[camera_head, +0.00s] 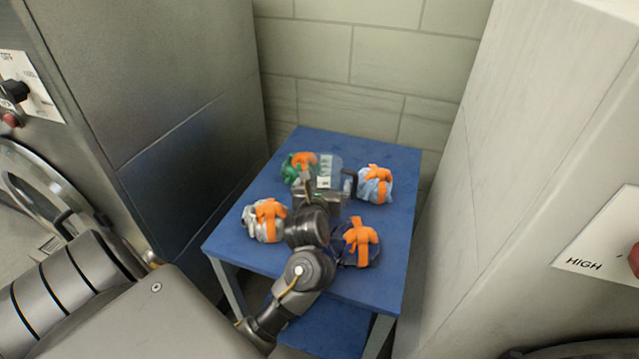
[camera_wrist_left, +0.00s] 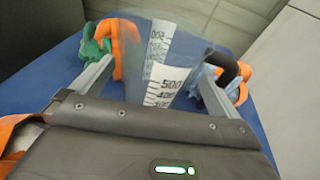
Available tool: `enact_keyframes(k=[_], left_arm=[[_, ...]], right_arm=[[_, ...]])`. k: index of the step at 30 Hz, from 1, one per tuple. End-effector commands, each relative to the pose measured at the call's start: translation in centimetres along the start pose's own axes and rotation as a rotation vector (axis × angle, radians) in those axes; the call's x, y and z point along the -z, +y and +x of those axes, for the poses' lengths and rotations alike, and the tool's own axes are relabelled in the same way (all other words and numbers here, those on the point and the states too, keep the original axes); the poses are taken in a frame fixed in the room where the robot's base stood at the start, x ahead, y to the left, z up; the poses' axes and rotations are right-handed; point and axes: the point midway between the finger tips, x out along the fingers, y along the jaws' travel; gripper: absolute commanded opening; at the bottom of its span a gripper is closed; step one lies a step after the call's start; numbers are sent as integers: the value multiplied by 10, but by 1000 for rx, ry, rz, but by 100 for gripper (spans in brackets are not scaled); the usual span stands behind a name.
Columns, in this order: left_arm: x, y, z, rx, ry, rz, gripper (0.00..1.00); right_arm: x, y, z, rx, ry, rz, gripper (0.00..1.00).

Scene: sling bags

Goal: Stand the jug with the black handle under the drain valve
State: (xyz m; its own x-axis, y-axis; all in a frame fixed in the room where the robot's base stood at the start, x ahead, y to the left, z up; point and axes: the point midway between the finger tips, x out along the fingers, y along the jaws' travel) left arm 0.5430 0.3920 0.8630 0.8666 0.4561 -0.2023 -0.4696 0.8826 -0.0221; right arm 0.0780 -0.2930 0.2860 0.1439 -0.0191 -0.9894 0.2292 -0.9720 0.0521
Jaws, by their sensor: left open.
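The clear jug (camera_head: 331,163) with a white measuring scale stands on the blue table (camera_head: 341,139), toward its back. Its black handle (camera_head: 349,182) is on the right side. In the left wrist view the jug (camera_wrist_left: 168,78) lies between the two fingers, with its black handle (camera_wrist_left: 226,68) by the right finger. My left gripper (camera_head: 324,184) is open with the jug between its fingers; I cannot tell whether they touch it. The jug's lower part is hidden by my gripper. I do not see the drain valve. My right gripper is not in view.
Bundles with orange straps surround the jug: green (camera_head: 291,173) at back left, light blue (camera_head: 374,190) at right, silver (camera_head: 262,222) at front left, dark blue (camera_head: 352,247) at front right. Tall machines (camera_head: 150,80) flank the table; a tiled wall (camera_head: 345,60) is behind.

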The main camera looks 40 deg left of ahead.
Motion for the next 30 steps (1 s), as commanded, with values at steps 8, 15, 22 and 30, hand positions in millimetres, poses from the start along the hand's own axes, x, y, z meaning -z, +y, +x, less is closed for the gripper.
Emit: enact_keyframes(k=[8,15,22,30], left_arm=[[5,0,-31,1,4,-4,100],[4,0,-82,1,3,-3,100],[3,0,-113,0,2,-1,100],[2,0,-120,0,0,2,100]], right_arm=[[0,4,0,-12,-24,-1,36],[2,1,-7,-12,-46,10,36],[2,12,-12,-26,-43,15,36],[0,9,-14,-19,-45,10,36]])
